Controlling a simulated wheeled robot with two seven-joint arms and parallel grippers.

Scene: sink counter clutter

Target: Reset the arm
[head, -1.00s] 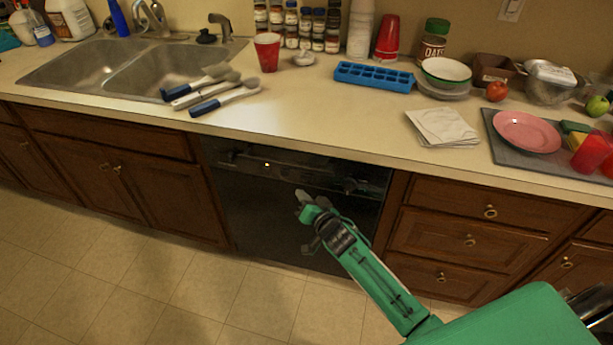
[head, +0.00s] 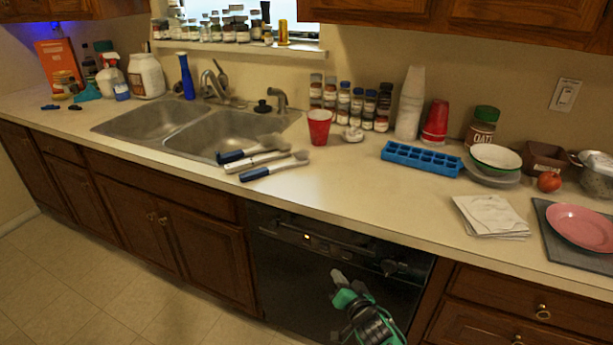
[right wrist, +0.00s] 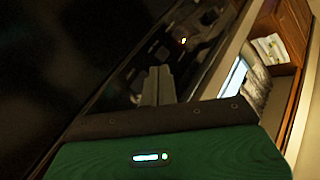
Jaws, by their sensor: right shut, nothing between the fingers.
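My right gripper (head: 338,277) is in front of the black dishwasher (head: 290,262), below the counter edge. It is shut and empty, with its fingers pointing up and away from me. The right wrist view also shows the shut fingers (right wrist: 158,86) close together, with a dark surface beyond them. My green right arm comes in from the bottom of the head view. My left gripper is in neither view.
The counter (head: 370,205) holds brushes (head: 262,160) by the sink (head: 205,130), a red cup (head: 319,127), a blue ice tray (head: 421,158), napkins (head: 490,215) and a pink plate (head: 582,227). The floor (head: 90,285) at left is clear.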

